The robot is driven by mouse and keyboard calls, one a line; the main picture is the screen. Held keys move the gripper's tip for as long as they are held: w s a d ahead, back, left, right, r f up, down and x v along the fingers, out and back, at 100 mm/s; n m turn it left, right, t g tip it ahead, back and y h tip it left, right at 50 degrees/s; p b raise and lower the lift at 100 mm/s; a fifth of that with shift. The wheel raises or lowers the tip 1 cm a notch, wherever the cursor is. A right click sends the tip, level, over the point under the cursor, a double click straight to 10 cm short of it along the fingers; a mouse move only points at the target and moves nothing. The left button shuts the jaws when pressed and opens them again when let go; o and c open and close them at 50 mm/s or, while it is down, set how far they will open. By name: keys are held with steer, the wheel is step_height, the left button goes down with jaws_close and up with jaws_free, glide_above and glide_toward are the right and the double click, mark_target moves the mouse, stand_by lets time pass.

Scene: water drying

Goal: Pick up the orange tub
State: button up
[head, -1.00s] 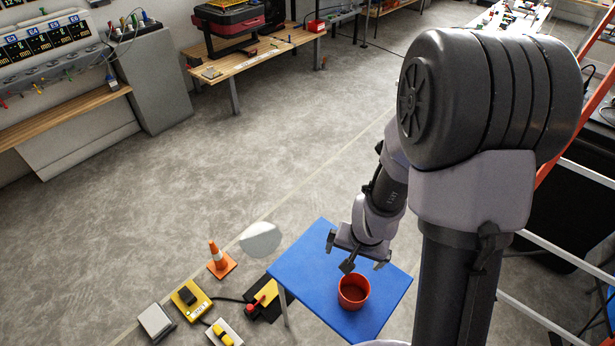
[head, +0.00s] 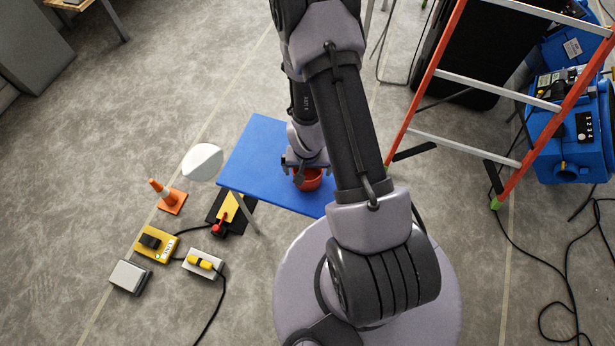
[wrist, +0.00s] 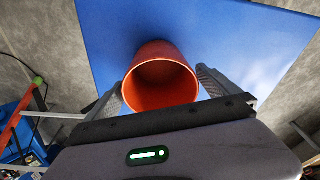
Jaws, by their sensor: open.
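The orange tub (head: 311,181) stands upright on the blue table (head: 258,150), partly hidden by my gripper in the head view. My gripper (head: 304,176) is at the tub from above. In the wrist view the tub (wrist: 161,80) shows its open mouth and looks empty. The gripper's fingers (wrist: 160,92) are spread, one on each side of the tub. I cannot tell whether either finger touches it.
An orange cone (head: 167,196), a yellow switch box (head: 157,243) and grey boxes lie on the floor left of the table. An orange-railed ladder (head: 480,85) and a blue machine (head: 570,130) stand to the right. Cables run over the floor.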

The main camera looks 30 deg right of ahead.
step_height(320, 180, down, 2)
steer(key=shift+w+d+f, duration=0.1)
steer(key=shift+w+f, duration=0.05)
steer(key=shift+c, duration=1.1)
steer(key=c, duration=1.2)
steer(key=shift+o, duration=0.2)
steer(key=shift+r, duration=0.2)
